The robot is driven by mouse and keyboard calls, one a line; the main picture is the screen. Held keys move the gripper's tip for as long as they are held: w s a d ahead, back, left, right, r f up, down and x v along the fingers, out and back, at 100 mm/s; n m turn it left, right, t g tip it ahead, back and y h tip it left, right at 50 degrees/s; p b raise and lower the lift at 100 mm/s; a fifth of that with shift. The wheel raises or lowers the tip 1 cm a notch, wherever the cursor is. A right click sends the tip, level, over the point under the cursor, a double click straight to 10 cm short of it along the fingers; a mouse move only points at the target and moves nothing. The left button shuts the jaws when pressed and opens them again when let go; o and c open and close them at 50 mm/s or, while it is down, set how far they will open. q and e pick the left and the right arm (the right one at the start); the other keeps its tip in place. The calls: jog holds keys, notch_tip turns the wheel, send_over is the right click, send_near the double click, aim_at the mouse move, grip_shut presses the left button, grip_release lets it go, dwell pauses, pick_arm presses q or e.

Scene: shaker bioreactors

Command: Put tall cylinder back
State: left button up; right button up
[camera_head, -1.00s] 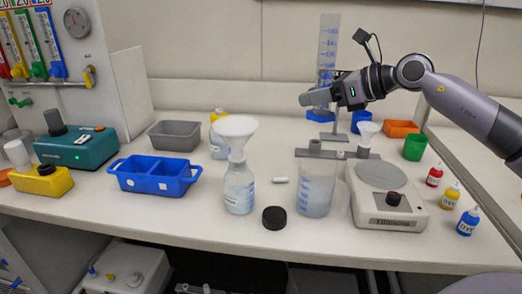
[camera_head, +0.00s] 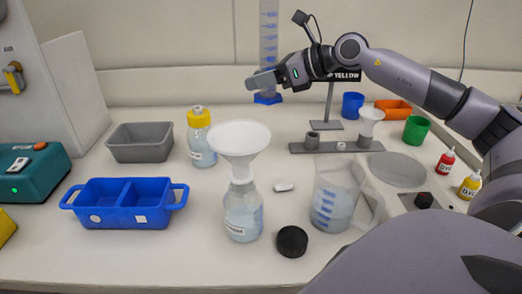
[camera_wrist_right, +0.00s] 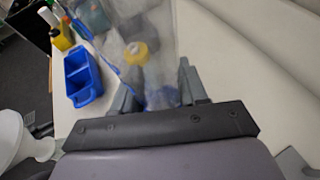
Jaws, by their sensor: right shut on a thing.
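The tall cylinder (camera_head: 269,45) is clear with blue graduation marks and a blue base (camera_head: 267,98). In the right wrist view the clear cylinder (camera_wrist_right: 150,30) is between the two fingers (camera_wrist_right: 158,88). My left gripper is not in view.
A stand (camera_head: 328,105) with a holder bar (camera_head: 340,147) and blue cup (camera_head: 352,105) are to the right. A yellow-capped bottle (camera_head: 200,140), grey bin (camera_head: 140,143), blue tray (camera_head: 125,205), funnelled bottle (camera_head: 243,210) and beaker (camera_head: 335,195) stand nearer. Bench left of the cylinder's base is clear.

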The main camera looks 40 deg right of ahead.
notch_tip(320, 180, down, 12)
jog(key=shift+b, duration=0.75)
jog(key=shift+f, duration=2.45)
jog(key=shift+f+b, duration=0.2)
jog(key=shift+b, duration=0.1)
jog(key=o, duration=1.1)
jog(key=shift+r, duration=0.15)
